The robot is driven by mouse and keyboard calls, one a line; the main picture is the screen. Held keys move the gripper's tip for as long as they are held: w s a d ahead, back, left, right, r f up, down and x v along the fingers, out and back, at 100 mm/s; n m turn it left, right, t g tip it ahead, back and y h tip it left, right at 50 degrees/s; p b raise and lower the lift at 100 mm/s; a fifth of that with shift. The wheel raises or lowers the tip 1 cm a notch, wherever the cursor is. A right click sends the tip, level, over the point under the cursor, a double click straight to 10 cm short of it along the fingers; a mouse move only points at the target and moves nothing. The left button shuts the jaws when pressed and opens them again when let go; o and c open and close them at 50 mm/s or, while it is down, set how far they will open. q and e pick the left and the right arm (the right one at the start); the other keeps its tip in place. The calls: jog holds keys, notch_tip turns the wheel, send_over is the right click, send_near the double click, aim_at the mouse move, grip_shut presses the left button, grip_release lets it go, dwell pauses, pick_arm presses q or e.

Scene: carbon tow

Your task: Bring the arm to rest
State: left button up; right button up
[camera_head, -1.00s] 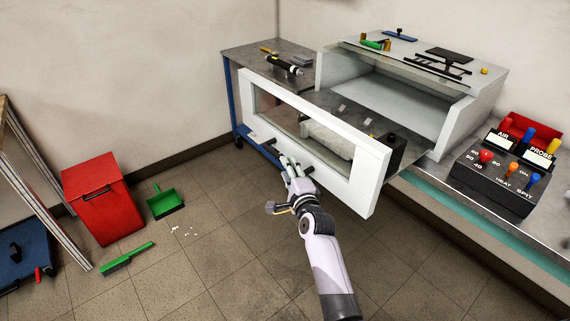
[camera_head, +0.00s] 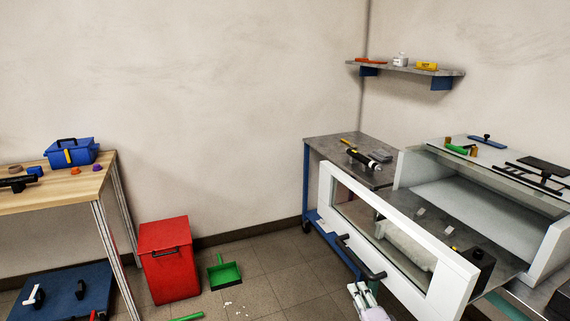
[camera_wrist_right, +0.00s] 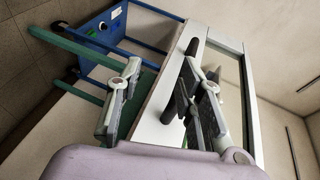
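My right gripper (camera_head: 362,294) shows at the bottom edge of the head view, just below the black handle (camera_head: 360,258) on the white-framed front (camera_head: 455,285) of the drawer-like unit. In the right wrist view its two fingers (camera_wrist_right: 162,104) are spread apart with nothing clamped between them. The white front (camera_wrist_right: 165,100) and dark handle (camera_wrist_right: 191,48) lie beyond, near the right-hand finger. The gripper looks apart from the handle, though the exact gap is hard to tell. The rest of the right arm is cut off below the head view. My left gripper is not in view.
The pulled-out front stands before the white cabinet (camera_head: 545,253). A grey-topped cart (camera_head: 325,143) stands behind it. A red bin (camera_head: 169,262), green dustpan (camera_head: 225,273) and wooden table (camera_head: 85,188) are at left.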

jog(key=s+f+n+g, duration=0.35)
jog(key=s+n, duration=0.25)
jog(key=s, duration=0.6)
jog(key=s+a+f+n+g, duration=0.15)
jog(key=s+n+g, duration=0.35)
jog(key=s, duration=0.7)
jog(key=s+d+f+n+g, duration=0.1)
jog(key=s+f+n+g, duration=0.2)
jog(key=s+n, duration=0.65)
jog(key=s+f+m+g+p, duration=0.1)
jog(key=s+f, duration=0.1)
jog(key=f, duration=1)
jog(key=s+f+m+g, duration=0.1)
jog(key=s+f, duration=0.1)
jog(key=f, duration=1.1)
jog(key=s+d+f+p, duration=0.1)
jog(key=s+d+f, duration=0.1)
jog(key=s+f, duration=1.2)
jog(key=s, duration=0.2)
jog(key=shift+s+d+f+g+h, duration=0.2)
jog(key=shift+s+g+h, duration=0.15)
jog(key=shift+s+h, duration=0.05)
